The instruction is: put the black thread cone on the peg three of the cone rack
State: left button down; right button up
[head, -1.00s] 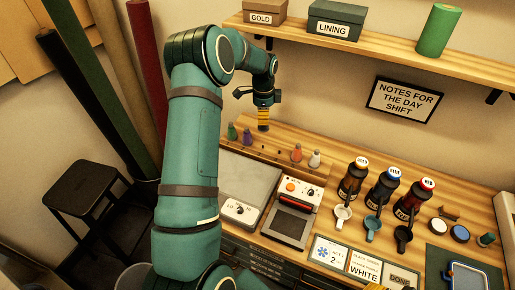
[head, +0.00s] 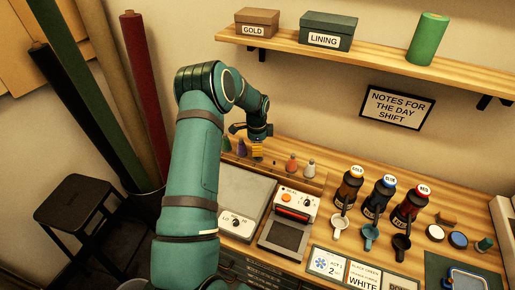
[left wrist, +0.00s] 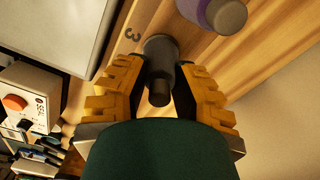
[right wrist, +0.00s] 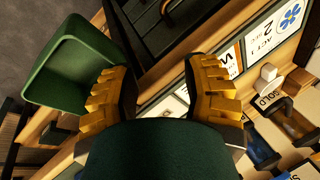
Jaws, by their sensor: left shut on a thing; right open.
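The dark grey-black thread cone (left wrist: 160,62) is between the fingers of my left gripper (left wrist: 158,88), which is shut on it. In the left wrist view it is over the wooden cone rack (left wrist: 116,58), beside the printed 3. Whether its base touches the rack is hard to tell, and peg three is hidden. In the head view my left gripper (head: 257,152) is low at the rack, between the purple cone (head: 241,146) and the orange cone (head: 291,163). My right gripper (right wrist: 163,95) is open and empty in the right wrist view.
A green cone (head: 227,145) and a white cone (head: 309,169) also stand on the rack. A grey scale-like plate (head: 243,188) and a device with an orange button (head: 295,203) lie in front. Labelled bottles (head: 382,192) stand right. A green bin (right wrist: 72,65) is near my right gripper.

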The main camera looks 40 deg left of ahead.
pick_arm(q)
jog(key=shift+f, duration=0.1)
jog(key=c, duration=0.8)
grip_release()
notch_tip(320, 180, up, 12)
jog(key=shift+s+a+r+p, duration=0.1)
jog(key=shift+r+p, duration=0.05)
jog(key=shift+p, duration=0.2)
